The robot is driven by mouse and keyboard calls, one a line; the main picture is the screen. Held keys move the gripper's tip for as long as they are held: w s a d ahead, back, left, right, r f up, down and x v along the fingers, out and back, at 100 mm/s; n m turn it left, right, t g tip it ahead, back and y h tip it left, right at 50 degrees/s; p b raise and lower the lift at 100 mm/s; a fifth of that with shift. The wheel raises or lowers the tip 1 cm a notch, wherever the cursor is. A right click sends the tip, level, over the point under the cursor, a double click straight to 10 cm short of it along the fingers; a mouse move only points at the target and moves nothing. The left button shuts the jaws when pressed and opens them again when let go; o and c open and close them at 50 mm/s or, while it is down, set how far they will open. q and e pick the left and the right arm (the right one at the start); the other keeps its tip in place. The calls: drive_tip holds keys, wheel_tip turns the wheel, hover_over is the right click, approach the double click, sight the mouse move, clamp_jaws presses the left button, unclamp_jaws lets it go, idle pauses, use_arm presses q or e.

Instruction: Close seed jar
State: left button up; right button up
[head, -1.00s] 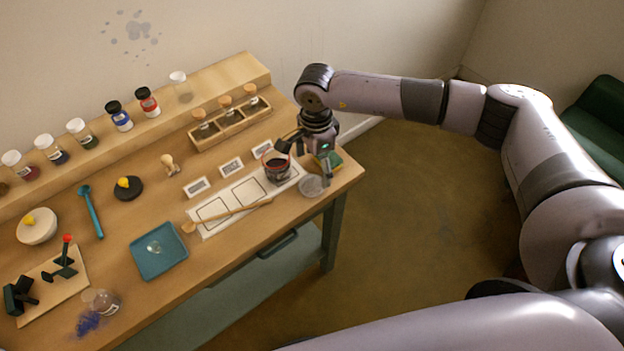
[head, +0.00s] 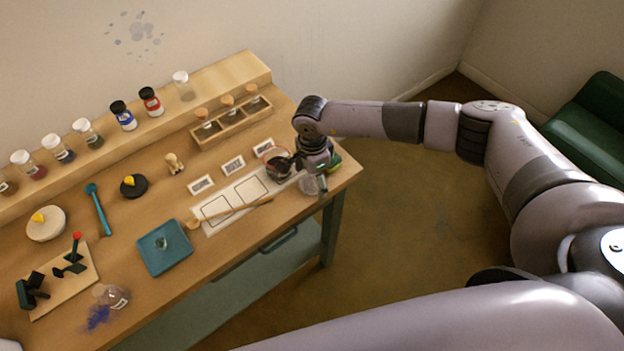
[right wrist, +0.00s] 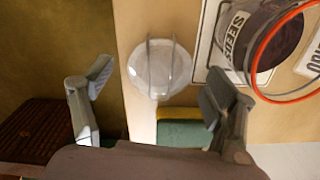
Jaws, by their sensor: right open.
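The seed jar (head: 277,167) stands at the right end of the white mat, open at the top, with dark contents. In the right wrist view the jar (right wrist: 262,38) shows a SEEDS label and an orange-red ring at its rim. A clear round lid (right wrist: 160,68) with thin metal wires is beside the jar near the table's edge; it also shows in the head view (head: 309,186). My right gripper (right wrist: 158,80) is open and empty, its fingers to either side of the lid in the picture. Contact cannot be told. My left gripper is not in view.
A green and yellow sponge (right wrist: 186,132) lies close by the lid. A wooden stick (head: 235,212) crosses the white mat (head: 215,207). A wooden rack (head: 232,122) with corked vials stands behind. The table's right edge is near, with open floor beyond.

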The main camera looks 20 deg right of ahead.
drive_tip(key=shift+c, duration=0.2)
drive_tip(key=c, duration=1.2)
